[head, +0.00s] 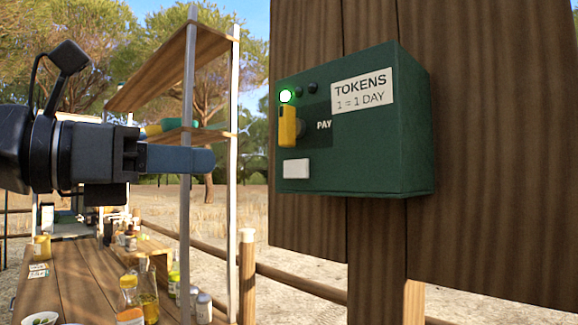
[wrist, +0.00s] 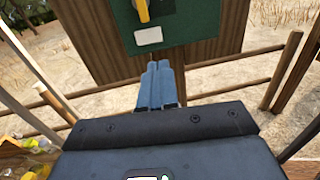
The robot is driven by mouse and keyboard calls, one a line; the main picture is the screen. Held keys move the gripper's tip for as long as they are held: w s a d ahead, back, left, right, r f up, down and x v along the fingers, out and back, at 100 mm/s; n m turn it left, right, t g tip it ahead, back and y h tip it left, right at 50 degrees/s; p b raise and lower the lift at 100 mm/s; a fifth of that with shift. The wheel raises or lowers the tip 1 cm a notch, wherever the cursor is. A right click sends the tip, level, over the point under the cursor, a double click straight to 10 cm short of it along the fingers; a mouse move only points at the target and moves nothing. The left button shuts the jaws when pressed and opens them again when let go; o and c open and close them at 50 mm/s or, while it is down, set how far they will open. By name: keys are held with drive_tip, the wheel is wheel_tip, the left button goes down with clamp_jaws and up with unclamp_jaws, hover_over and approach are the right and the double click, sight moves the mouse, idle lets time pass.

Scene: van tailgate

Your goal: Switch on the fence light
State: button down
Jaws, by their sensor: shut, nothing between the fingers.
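A dark green box (head: 380,150) is fixed to brown wooden boards. Its label reads "TOKENS 1 = 1 DAY", and "PAY" is printed on its front. An upright yellow handle (head: 287,126) sits just below the lamp, and a white plate (head: 296,168) lies lower down. The wrist view shows the handle (wrist: 143,10) and plate (wrist: 148,36) at the top. My gripper (head: 208,160) is shut and empty, to the left of the box and apart from it. Its blue fingers (wrist: 157,72) are together. I see no separate fence lamp.
A metal-framed shelf (head: 187,100) stands behind my gripper. A wooden counter (head: 70,285) with bottles, jars and a bowl is at the lower left. Wooden rails (head: 300,285) run below the box. Open space lies between my fingertips and the box.

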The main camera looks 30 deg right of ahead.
sight(304, 166)
drive_tip(key=shift+d, duration=0.1)
drive_tip(key=d, duration=0.4)
drive_tip(key=w+d+p, duration=0.1)
drive_tip(key=d, duration=0.3)
drive_tip(key=w+d+p, duration=0.1)
drive_tip(key=d, duration=0.4)
drive_tip(key=shift+w+d, duration=0.1)
drive_tip(key=shift+w, duration=0.05)
drive_tip(key=shift+d, duration=0.2)
drive_tip(key=shift+f, duration=0.1)
drive_tip(key=shift+d+f+n+t+b, duration=0.1)
drive_tip(key=shift+d+n+t+b, duration=0.2)
drive_tip(key=shift+t, duration=0.1)
drive_tip(key=shift+r, duration=0.2)
drive_tip(key=shift+a, duration=0.1)
